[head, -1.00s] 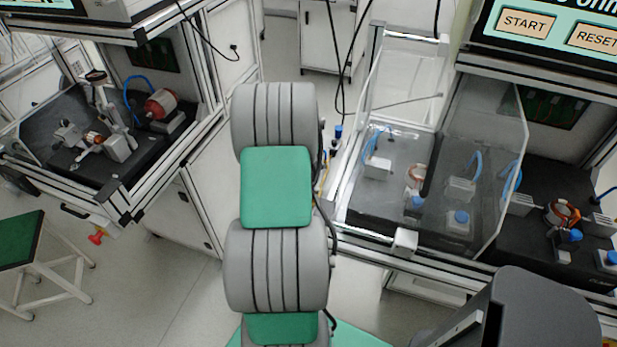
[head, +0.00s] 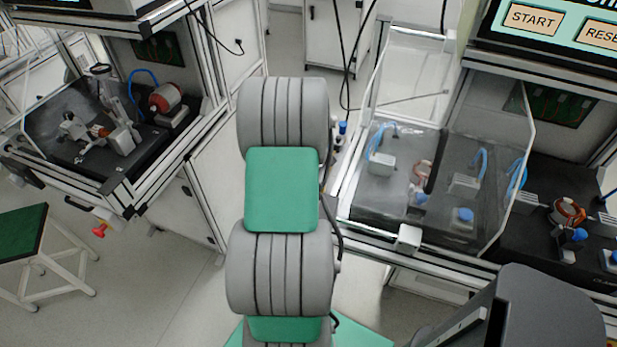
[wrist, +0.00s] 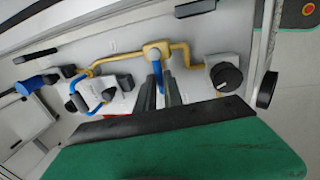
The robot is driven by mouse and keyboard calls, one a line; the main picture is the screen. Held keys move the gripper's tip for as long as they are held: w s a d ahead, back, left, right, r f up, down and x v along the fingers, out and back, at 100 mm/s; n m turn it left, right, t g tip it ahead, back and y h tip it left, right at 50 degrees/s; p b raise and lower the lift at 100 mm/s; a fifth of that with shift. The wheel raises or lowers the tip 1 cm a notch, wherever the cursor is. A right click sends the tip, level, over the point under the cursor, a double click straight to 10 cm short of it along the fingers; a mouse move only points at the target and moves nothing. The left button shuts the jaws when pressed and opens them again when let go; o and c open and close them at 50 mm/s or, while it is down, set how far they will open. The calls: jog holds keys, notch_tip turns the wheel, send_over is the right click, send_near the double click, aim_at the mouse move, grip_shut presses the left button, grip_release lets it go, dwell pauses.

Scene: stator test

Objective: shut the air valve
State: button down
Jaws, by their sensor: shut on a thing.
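In the wrist view, a yellow air pipe (wrist: 182,46) runs along a white panel. A valve with a blue lever (wrist: 159,74) sits on this pipe. My gripper (wrist: 158,88) has its two dark fingers on either side of the blue lever and is shut on it. The lever hangs down from the yellow fitting, across the pipe's run; its lower end is hidden between the fingers. In the head view my arm fills the middle, and my gripper is hidden behind it.
In the head view, test benches stand on both sides, with a green-topped stool (head: 22,235) at left.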

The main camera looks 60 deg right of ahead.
jog(key=c, duration=1.5)
grip_release()
jog(key=r, duration=0.2)
jog(key=a+r, duration=0.1)
jog(key=r, duration=0.4)
jog(key=shift+s+a+r, duration=0.15)
jog(key=shift+a+r, duration=0.1)
jog(key=shift+r, duration=0.1)
